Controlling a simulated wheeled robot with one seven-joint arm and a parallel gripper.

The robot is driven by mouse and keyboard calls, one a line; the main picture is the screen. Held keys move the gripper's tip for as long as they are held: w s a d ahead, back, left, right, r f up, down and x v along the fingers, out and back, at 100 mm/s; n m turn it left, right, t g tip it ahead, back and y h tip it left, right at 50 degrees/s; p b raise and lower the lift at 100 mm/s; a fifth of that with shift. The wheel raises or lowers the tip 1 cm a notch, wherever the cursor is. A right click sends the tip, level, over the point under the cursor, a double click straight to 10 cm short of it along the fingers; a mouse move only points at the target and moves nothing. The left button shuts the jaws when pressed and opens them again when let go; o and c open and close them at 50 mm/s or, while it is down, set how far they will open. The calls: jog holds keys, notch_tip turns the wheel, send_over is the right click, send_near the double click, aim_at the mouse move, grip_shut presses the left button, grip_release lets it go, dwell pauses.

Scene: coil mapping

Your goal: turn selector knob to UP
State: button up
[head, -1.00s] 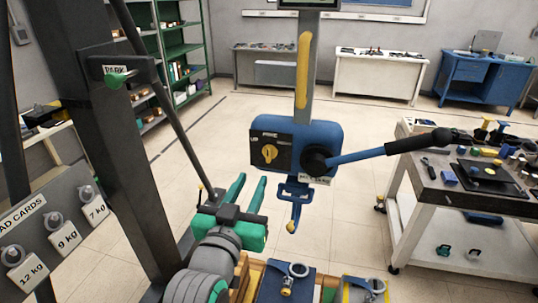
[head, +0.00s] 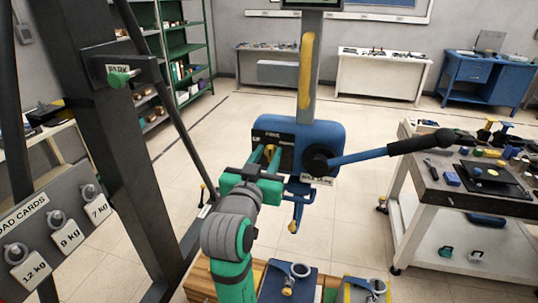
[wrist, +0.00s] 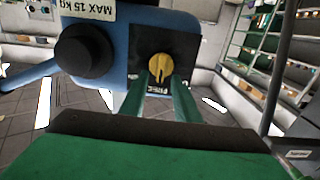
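The yellow selector knob (wrist: 160,67) sits on a black plate (wrist: 190,48) on the blue hoist body (head: 318,133). The wrist view is upside down; there the knob's ridge runs roughly up and down. In the head view an UP label is at the plate's left, with another small label along its top. My gripper (head: 264,155) has its green fingers apart, reaching to the plate. In the wrist view the fingertips (wrist: 161,80) lie either side of the knob's near end. I cannot tell whether they touch it. The fingers partly hide the knob in the head view.
A blue lever with a black grip (head: 420,142) sticks out to the right of the hoist. A blue hook (head: 296,212) hangs below. A dark post (head: 110,150) and load-card board (head: 55,235) stand at left. A tool cart (head: 470,190) is at right.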

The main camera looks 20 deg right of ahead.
jog(key=shift+w+d, duration=0.1)
jog(key=shift+d, duration=0.05)
jog(key=shift+c, duration=0.6)
grip_shut()
jog(key=shift+d, duration=0.2)
jog(key=shift+a, duration=0.2)
jog(key=shift+a+f+n, duration=0.1)
jog(key=shift+a+n, duration=0.05)
jog(key=shift+n, duration=0.25)
jog(key=n, duration=0.3)
jog(key=shift+w+a+n, duration=0.15)
jog(key=shift+n, duration=0.15)
jog(key=shift+w+a+f+n, duration=0.1)
jog(key=shift+n, duration=0.8)
jog(key=shift+w+a+f+n, duration=0.1)
jog(key=shift+n, duration=0.8)
